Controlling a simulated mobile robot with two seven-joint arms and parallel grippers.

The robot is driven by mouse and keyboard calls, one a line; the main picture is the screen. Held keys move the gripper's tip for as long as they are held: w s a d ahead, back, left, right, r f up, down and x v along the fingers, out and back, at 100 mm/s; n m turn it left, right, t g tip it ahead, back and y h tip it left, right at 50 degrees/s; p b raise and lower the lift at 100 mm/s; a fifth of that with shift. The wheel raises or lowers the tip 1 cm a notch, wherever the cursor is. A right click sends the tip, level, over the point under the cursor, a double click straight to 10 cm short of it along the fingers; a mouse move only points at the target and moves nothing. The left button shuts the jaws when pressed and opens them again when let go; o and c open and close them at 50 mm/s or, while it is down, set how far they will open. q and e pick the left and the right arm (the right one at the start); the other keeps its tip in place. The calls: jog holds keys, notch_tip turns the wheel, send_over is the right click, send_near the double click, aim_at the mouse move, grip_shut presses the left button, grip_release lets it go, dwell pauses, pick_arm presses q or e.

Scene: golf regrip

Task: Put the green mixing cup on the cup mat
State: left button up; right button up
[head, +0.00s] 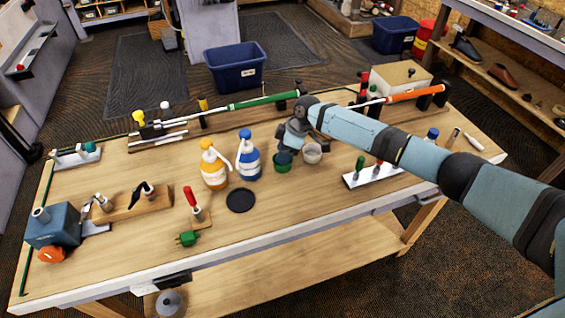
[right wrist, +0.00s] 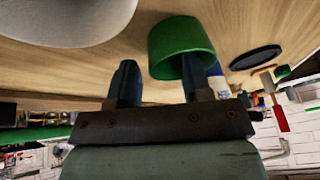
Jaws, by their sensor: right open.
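The green mixing cup (head: 282,168) stands on the bench, left of a grey cup. My right gripper (head: 287,152) is over it in the head view and hides part of its top. In the right wrist view my open right gripper (right wrist: 158,68) has one finger overlapping the rim of the green cup (right wrist: 178,42) and the other finger apart from it. I cannot tell whether that finger touches the cup. The cup mat, a flat black disc (head: 240,201), lies bare at the front left of the cup; it also shows in the right wrist view (right wrist: 256,57). My left gripper is out of view.
The grey cup (head: 312,154) stands close to the right of the green one. A blue-and-white bottle (head: 248,158) and an orange bottle (head: 214,166) stand left, behind the mat. A white tool rack (head: 375,174) is at the right. Bare wood lies in front of the cups.

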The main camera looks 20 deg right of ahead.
jog(key=shift+c, duration=0.3)
grip_shut()
